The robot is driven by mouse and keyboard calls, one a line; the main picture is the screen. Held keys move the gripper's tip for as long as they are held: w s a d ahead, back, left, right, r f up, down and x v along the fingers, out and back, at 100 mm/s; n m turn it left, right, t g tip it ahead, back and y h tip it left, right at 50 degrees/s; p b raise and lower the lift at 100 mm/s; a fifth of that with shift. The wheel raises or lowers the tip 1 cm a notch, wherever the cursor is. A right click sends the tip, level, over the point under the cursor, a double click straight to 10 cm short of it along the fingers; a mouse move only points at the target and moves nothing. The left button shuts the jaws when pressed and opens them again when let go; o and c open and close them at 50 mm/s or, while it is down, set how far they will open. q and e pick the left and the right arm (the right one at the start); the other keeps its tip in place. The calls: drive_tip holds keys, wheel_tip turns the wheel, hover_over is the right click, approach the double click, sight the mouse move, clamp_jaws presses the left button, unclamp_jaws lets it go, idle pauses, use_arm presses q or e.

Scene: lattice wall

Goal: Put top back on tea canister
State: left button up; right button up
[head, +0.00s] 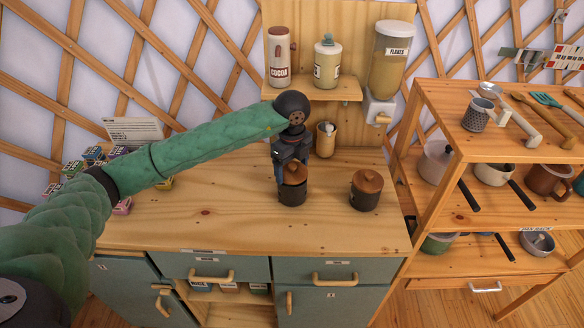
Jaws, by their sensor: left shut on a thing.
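A dark canister (292,193) stands upright on the wooden counter (230,222), near its middle. My left gripper (293,168) reaches down over it, shut on a brown wooden lid (295,174). The lid is at the canister's mouth; I cannot tell whether it is seated or just above the rim. The fingers and wrist hide part of the lid. A second dark canister (365,198), with a knobbed wooden lid (367,180) on, stands to the right, apart from the gripper. My right gripper is not in view.
A small wooden pot (326,140) stands behind the gripper, below a shelf (335,90) with a cocoa jar (280,58) and another jar (327,62). Colourful small boxes (92,155) sit at the left. A rack (440,115) with pans is at the right. The front counter is clear.

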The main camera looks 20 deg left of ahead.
use_arm(q)
drive_tip(key=shift+f+b, duration=0.15)
drive_tip(key=shift+b, duration=0.45)
idle(1.2)
idle(0.4)
drive_tip(key=o, duration=0.9)
drive_tip(key=shift+r+p, duration=1.15)
drive_tip(key=shift+r, duration=2.35)
drive_tip(key=c, duration=2.1)
clamp_jaws()
